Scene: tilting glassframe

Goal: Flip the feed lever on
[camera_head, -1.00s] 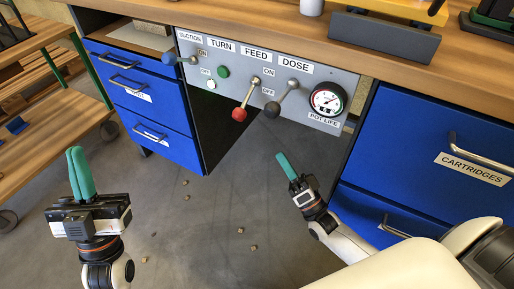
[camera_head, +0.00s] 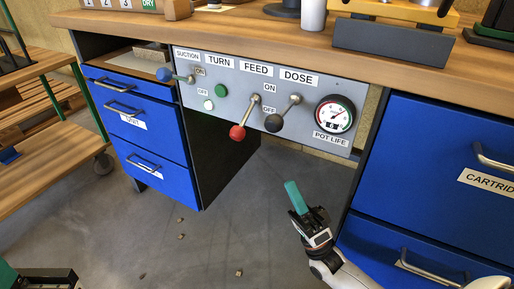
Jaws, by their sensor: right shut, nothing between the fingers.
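The feed lever with a red knob (camera_head: 237,132) is on the grey control panel (camera_head: 203,70), under the FEED label. It hangs tilted down to the left, its knob low. My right gripper (camera_head: 291,187) has teal fingers that are shut and empty. It is below and to the right of the red knob, clearly apart from it. Part of my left gripper (camera_head: 8,274) shows at the bottom left corner; most of it is cut off by the frame, so its jaws cannot be judged.
A black-knobbed lever (camera_head: 274,122) under DOSE is close to the right of the red knob. A blue-knobbed suction lever (camera_head: 165,75), green button (camera_head: 220,90), white button (camera_head: 209,105) and gauge (camera_head: 334,114) share the panel. Blue drawers (camera_head: 152,147) flank the open space beneath.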

